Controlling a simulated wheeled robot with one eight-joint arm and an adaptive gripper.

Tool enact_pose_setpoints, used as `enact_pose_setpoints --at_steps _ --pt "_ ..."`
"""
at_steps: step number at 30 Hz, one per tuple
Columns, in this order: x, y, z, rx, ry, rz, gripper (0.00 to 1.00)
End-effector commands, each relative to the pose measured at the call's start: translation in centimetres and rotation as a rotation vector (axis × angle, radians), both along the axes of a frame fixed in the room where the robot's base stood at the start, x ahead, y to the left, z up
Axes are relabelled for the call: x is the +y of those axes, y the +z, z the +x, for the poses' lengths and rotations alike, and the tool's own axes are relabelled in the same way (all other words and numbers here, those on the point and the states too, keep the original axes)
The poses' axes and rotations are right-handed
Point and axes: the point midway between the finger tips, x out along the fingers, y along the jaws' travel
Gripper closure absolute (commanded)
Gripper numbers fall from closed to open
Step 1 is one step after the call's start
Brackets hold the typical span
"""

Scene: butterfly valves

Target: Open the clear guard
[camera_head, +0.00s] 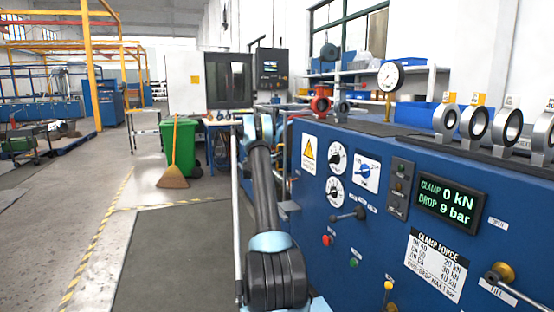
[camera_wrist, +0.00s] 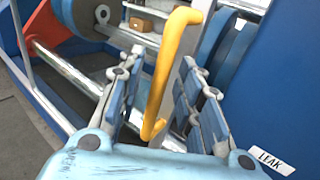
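A yellow bar handle (camera_wrist: 165,75) stands upright in the wrist view, with its top and bottom ends bent. My gripper (camera_wrist: 161,62) is open, with one finger on each side of the handle. A gap shows between the handle and the fingers, and I cannot tell whether either one touches it. The clear panel of the guard is not distinct in either view. In the head view my arm reaches forward along the left side of the blue test bench (camera_head: 345,225), and it hides the handle and most of my gripper.
A "LEAK" label (camera_wrist: 270,160) is on the blue panel at right in the wrist view. Metal rods (camera_wrist: 75,80) and a red part (camera_wrist: 40,27) lie at left. A green bin (camera_head: 183,145) and broom (camera_head: 173,160) stand left of the bench.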

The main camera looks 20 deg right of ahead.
Motion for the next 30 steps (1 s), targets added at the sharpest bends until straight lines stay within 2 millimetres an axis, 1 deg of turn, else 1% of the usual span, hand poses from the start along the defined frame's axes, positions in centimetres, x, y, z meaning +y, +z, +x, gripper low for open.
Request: enact_pose_setpoints --at_steps 1,5,14,15,17,18,19,30 --pt "-0.40 0.02 0.24 0.000 -0.001 0.000 0.67" --pt "-0.93 0.01 0.59 0.000 -0.001 0.000 0.67" --pt "-1.03 0.01 0.67 0.000 0.000 0.000 0.67" --pt "-1.03 0.01 0.67 0.000 0.000 0.000 0.76" --pt "-1.03 0.01 0.66 0.000 0.000 0.000 0.90" --pt "-1.03 0.01 0.66 0.000 0.000 0.000 0.99" --pt "-1.03 0.02 0.66 0.000 0.000 0.000 1.00" --pt "-1.23 -0.01 1.05 0.000 -0.001 0.000 1.00"
